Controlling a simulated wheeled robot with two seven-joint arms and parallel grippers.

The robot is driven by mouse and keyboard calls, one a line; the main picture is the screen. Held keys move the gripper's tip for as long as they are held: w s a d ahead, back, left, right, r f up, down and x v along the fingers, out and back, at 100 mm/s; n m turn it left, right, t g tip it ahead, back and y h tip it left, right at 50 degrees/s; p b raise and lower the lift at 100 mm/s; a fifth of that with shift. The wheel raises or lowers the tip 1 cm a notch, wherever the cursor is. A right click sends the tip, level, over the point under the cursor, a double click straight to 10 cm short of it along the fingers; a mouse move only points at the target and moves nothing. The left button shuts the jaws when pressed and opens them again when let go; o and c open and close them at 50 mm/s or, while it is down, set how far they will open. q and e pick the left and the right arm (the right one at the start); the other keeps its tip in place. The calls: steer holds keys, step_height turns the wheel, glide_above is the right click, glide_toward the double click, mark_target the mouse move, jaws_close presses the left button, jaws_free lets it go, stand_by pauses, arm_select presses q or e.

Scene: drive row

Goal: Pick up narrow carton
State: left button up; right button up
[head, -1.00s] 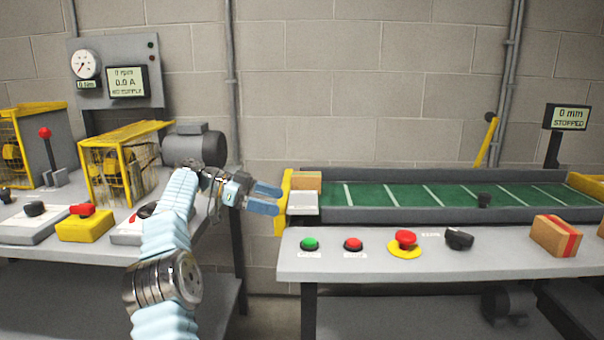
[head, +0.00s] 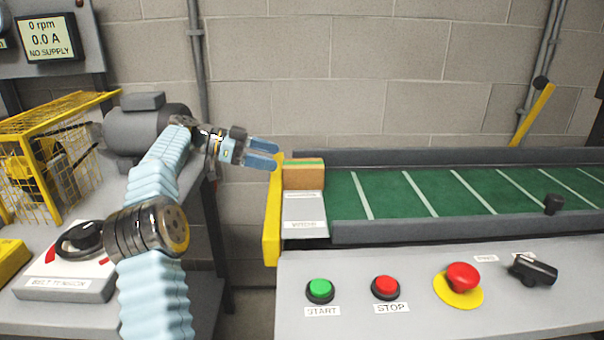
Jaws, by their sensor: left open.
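My right gripper is not in view.
A yellow end bracket (head: 272,220) stands at the belt's left end. Start (head: 320,290), stop (head: 386,286) and emergency (head: 463,277) buttons are in front. A motor (head: 145,128) stands left.

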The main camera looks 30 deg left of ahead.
mark_target(293, 163)
arm_select(q)
steer(key=x, duration=0.8)
steer(key=shift+s+d+p, duration=0.15)
steer(key=shift+d+p, duration=0.15)
steer(key=shift+p, duration=0.05)
steer(key=shift+w+d+f, duration=0.3)
steer(key=shift+d, duration=0.1)
steer(key=c, duration=1.2)
